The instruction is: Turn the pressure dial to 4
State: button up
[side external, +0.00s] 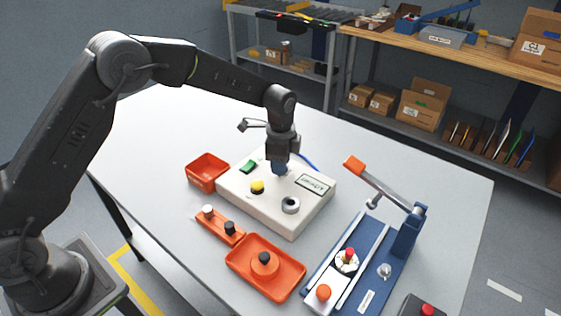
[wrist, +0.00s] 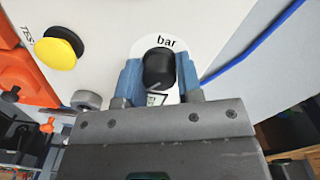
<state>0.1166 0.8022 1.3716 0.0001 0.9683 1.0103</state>
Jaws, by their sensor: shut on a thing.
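The pressure dial (wrist: 158,68) is a black knob on a white round plate marked "bar" in the wrist view. My gripper (wrist: 158,82) has its blue fingers shut on the knob, one on each side. A small light mark shows on the knob's lower left side; the number it points to cannot be read. In the side view my gripper (side external: 280,168) points down onto the white housing (side external: 252,205) and hides the dial.
A blue cable (wrist: 255,42) runs behind.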

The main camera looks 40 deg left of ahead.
jog(key=n, duration=0.6)
jog(key=shift+n, duration=0.3)
jog(key=n, duration=0.6)
dwell(0.4)
jog(key=o, duration=0.9)
jog(key=shift+r, duration=0.1)
notch_tip(320, 180, up, 14)
jog(key=shift+f, duration=0.15)
